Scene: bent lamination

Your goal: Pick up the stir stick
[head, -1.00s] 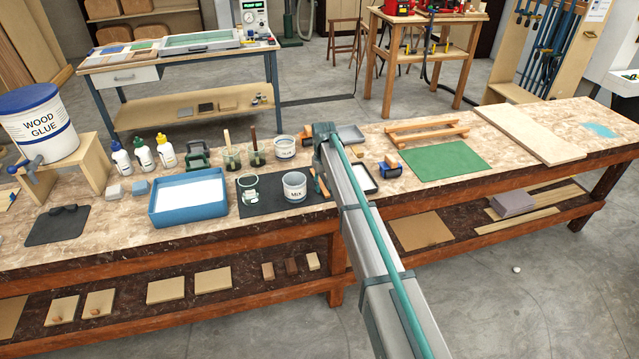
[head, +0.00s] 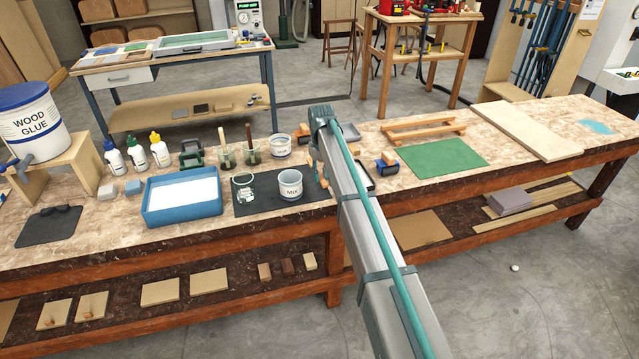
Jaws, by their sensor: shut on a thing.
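My gripper (head: 314,160) is almost wholly hidden behind my raised arm, just right of the white Mix cup (head: 290,184). Only a small tan and dark sliver shows at the arm's left edge, above the right end of the dark mat (head: 262,208). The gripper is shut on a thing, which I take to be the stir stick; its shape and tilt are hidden. Two other upright sticks stand in glass jars (head: 227,158) (head: 251,155) behind the mat.
A glass jar (head: 244,188) stands on the mat left of the Mix cup. A blue tray (head: 182,202), glue bottles (head: 160,150) and a white cup (head: 280,147) are close by. A green mat (head: 447,158) and a wide board (head: 530,131) lie to the right.

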